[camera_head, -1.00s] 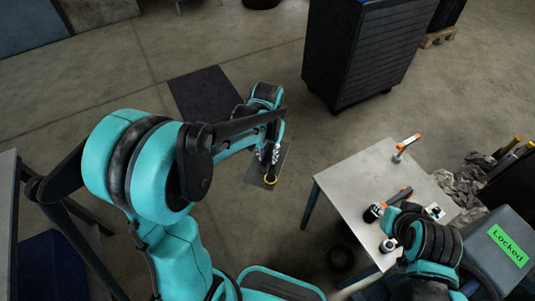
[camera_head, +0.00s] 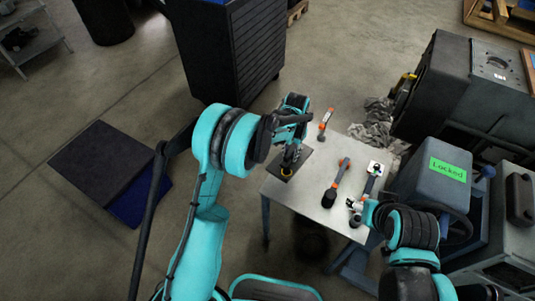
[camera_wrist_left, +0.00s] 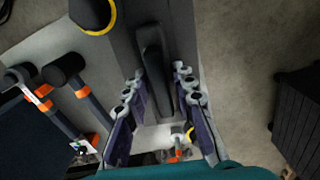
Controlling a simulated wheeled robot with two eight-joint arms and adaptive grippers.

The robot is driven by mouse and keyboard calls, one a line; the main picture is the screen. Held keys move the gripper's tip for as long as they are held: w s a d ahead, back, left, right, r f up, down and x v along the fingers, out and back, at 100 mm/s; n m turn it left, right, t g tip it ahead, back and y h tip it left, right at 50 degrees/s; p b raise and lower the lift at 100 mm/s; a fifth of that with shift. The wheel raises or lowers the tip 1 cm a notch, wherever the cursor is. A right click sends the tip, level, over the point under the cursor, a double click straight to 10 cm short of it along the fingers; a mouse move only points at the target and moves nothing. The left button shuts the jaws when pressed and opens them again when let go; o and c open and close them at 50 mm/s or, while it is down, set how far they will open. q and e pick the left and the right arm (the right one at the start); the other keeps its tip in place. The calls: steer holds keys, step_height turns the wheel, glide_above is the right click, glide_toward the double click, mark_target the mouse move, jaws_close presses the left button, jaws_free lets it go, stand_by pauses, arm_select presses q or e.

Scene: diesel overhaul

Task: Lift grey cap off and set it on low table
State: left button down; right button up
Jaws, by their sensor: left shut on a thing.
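The grey cap (camera_head: 291,163) is a dark flat plate at the left end of the pale low table (camera_head: 306,196). In the left wrist view the cap (camera_wrist_left: 122,35) has a raised dark bar handle (camera_wrist_left: 155,70). My left gripper (camera_head: 289,157) is over the cap. In the left wrist view its fingers (camera_wrist_left: 160,115) stand on both sides of the handle, shut on it. I cannot tell whether the cap touches the tabletop. My right gripper (camera_head: 357,207) is at the table's front right; its fingers are too small to read.
On the table lie black-headed tools with orange bands (camera_head: 337,183) and an orange-and-white tool (camera_head: 325,124). A dark round thing with a yellow rim (camera_wrist_left: 92,14) shows beside the cap. A black cabinet (camera_head: 230,45) stands behind; a grey box marked "Locked" (camera_head: 430,185) stands right.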

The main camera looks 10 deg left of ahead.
mark_target(302, 156)
arm_select(q)
steer(key=shift+m, duration=0.6)
steer(key=d+f, duration=0.1)
steer(key=w+d+f, duration=0.2)
steer(key=f, duration=0.1)
steer(key=shift+d, duration=0.4)
steer(key=shift+d+f+b, duration=0.25)
steer(key=shift+f+b, duration=0.05)
steer(key=shift+f, duration=0.1)
steer(key=shift+f+b, duration=1.55)
steer(key=shift+f, duration=1.7)
steer(key=c, duration=1.2)
jaws_free()
